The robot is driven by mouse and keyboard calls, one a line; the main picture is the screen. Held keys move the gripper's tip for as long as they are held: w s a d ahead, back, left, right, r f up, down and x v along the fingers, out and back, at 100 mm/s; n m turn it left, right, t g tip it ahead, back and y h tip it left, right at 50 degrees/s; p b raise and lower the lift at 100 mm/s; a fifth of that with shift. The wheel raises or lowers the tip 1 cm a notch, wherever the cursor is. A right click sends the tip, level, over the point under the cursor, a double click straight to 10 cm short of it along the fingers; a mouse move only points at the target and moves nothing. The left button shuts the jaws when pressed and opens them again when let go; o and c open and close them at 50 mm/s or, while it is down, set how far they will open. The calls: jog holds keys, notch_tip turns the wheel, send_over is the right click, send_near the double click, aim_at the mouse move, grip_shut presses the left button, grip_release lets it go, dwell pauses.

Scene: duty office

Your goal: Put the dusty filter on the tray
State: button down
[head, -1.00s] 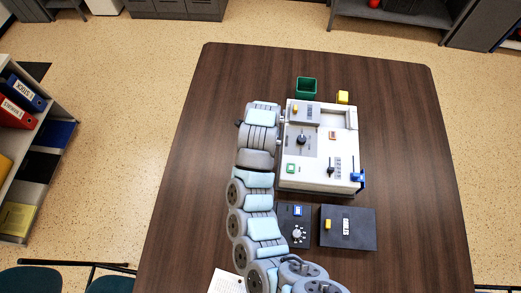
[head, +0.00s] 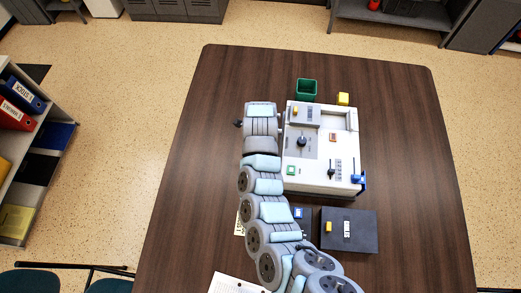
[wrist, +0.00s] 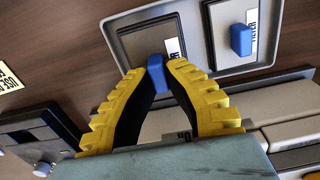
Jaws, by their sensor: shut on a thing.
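My gripper (wrist: 157,80) shows in the wrist view with its yellow fingers shut on a small blue handle (wrist: 155,70). The handle stands at the edge of a dark square plate (wrist: 145,42) with a white label, in the left part of a grey two-part tray (wrist: 192,52). I cannot tell whether the plate is lifted or rests there, or whether it is dusty. In the head view my arm hides the gripper and the tray.
A white machine (head: 320,150) stands right of my arm. A green bin (head: 306,89) and a yellow block (head: 343,99) are behind it. A black box (head: 362,230) stands in front, beside a control box partly covered by my arm. The table's left side is clear.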

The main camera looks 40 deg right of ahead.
jog(key=shift+f, duration=1.45)
jog(key=shift+f+b, duration=0.2)
jog(key=shift+b, duration=0.1)
jog(key=c, duration=1.2)
grip_release()
jog(key=shift+c, duration=0.2)
jog(key=shift+r, duration=0.1)
jog(key=shift+r+p, duration=0.8)
jog(key=shift+r, duration=5.3)
